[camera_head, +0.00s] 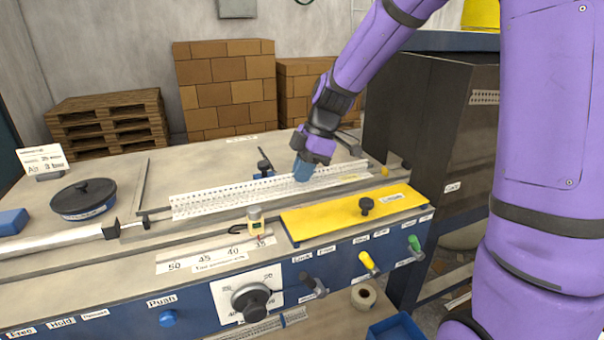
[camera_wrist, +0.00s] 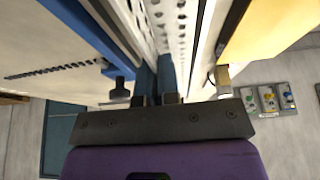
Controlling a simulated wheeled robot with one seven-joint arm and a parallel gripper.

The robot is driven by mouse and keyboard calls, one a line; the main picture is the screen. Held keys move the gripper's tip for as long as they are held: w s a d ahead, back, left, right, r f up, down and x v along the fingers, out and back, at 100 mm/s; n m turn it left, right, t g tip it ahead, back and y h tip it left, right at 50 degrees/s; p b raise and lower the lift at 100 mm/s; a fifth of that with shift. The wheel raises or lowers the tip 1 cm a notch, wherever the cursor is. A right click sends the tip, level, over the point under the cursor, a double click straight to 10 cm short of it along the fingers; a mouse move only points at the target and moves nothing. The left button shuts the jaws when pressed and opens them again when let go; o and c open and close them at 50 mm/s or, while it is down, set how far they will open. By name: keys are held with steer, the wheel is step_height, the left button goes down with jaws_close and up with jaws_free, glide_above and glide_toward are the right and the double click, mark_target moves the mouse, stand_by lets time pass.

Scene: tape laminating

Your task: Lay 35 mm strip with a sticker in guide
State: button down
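A long white perforated strip (camera_head: 225,202) lies lengthwise along the guide channel on the bench. A pale yellow mark (camera_head: 349,177), possibly the sticker, shows near its right end. My gripper (camera_head: 303,170) points down onto the strip right of its middle, with blue fingertips at the strip's level. In the wrist view, the blue fingers (camera_wrist: 157,80) are close together with a narrow gap, and the strip (camera_wrist: 157,22) runs away from between them. The fingers look shut on it, though the contact itself is hidden. Whether the strip is fully seated in the guide cannot be told.
A yellow plate (camera_head: 335,216) with a black knob lies in front of the strip. A small cream device (camera_head: 254,222) stands near the front scale. A black round lidded pot (camera_head: 83,198) and a blue block (camera_head: 13,221) are at left. Knobs line the blue front panel (camera_head: 200,305).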

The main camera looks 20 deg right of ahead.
steer(key=shift+f, duration=0.25)
steer(key=shift+s+f, duration=0.1)
steer(key=shift+f, duration=0.5)
steer(key=c, duration=1.4)
jaws_free()
steer(key=shift+s, duration=0.1)
steer(key=shift+o, duration=0.2)
